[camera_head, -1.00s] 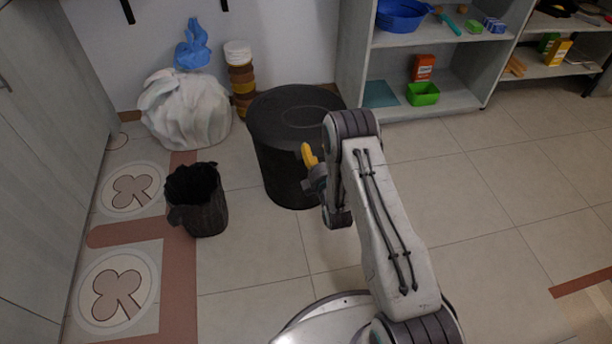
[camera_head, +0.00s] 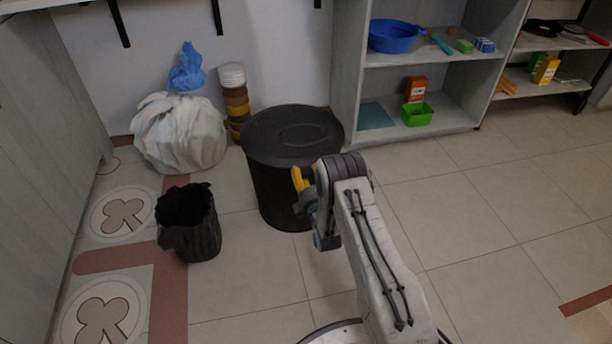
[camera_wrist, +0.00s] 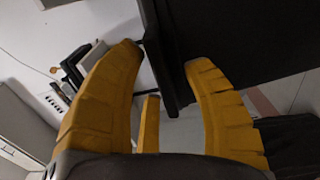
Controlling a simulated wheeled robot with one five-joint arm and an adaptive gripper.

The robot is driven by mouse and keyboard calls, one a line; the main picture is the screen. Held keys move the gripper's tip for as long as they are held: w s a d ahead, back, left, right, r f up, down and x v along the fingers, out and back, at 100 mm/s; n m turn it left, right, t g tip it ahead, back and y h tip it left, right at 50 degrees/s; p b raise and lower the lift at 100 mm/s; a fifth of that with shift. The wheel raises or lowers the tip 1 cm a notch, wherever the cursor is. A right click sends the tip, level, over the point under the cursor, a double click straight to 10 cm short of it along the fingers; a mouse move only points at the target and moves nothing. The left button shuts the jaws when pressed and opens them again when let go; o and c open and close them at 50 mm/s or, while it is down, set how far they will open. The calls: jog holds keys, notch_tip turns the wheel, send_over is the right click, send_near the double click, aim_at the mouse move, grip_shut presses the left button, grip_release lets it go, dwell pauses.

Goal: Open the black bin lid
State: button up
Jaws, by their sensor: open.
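The black bin (camera_head: 268,190) stands on the floor near the back wall, with its round black lid (camera_head: 290,131) lying closed on top. My gripper (camera_head: 299,178), with yellow fingers, is at the right front side of the bin, just below the lid's rim. In the wrist view my gripper (camera_wrist: 164,58) is open, its fingers spread wide. The dark edge of the lid (camera_wrist: 160,50) shows between the fingertips there, and the dark bin side fills the upper right. I cannot tell whether a finger touches the rim. My arm hides part of the bin's right side.
A small open black bin (camera_head: 190,235) stands at front left. A white bag (camera_head: 180,135) with a blue one (camera_head: 187,68) and a stacked brown column (camera_head: 235,102) are behind. A grey shelf (camera_head: 400,125) stands right of the bin. The floor at right is clear.

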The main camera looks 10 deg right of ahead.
jog(key=shift+w, duration=0.3)
jog(key=shift+o, duration=0.2)
grip_shut()
